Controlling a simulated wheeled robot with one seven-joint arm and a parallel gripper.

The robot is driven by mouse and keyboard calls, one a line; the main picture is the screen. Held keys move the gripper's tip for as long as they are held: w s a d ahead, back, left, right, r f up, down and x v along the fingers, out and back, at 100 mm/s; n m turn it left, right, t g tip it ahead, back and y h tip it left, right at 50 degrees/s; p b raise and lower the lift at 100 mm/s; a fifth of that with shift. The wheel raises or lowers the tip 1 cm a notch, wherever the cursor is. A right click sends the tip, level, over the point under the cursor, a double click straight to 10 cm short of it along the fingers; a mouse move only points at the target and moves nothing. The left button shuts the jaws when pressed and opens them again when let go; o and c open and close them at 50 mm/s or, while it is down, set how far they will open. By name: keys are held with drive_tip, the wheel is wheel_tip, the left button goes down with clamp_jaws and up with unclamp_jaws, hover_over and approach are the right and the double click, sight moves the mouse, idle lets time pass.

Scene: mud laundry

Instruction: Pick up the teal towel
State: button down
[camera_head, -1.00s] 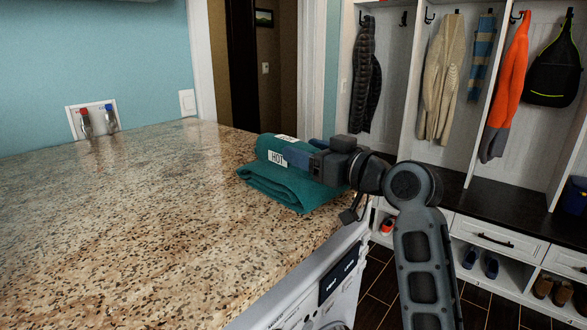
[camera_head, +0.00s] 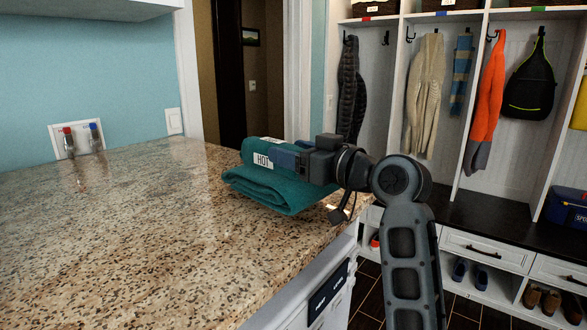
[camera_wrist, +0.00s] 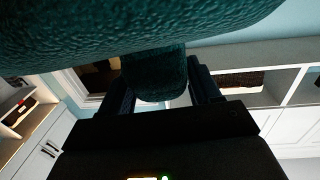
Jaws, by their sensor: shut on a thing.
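The teal towel (camera_head: 285,192) is folded, with a white label reading "HOT" on its upper roll. It is at the right end of the speckled countertop (camera_head: 150,220) and appears slightly raised above it; the exact gap is hard to tell. My gripper (camera_head: 287,160) comes in from the right and is shut on the upper part of the towel. In the wrist view, a fold of the towel (camera_wrist: 155,78) sits between the two fingers (camera_wrist: 160,88), and more teal cloth fills the top of the picture.
Red and blue water valves (camera_head: 78,138) are on the left wall. A white washer-like appliance (camera_head: 322,300) stands under the counter edge. White cubbies with coats, a black backpack (camera_head: 528,85), a bench and shoes are at the right. Most of the countertop is clear.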

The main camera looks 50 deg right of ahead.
drive_tip(key=s+d+r, duration=0.4)
drive_tip(key=s+r, duration=0.3)
drive_tip(key=s, duration=0.3)
drive_tip(key=shift+s+d+r+b, duration=0.3)
drive_tip(key=shift+s+r+b, duration=0.05)
drive_tip(key=shift+a, duration=0.1)
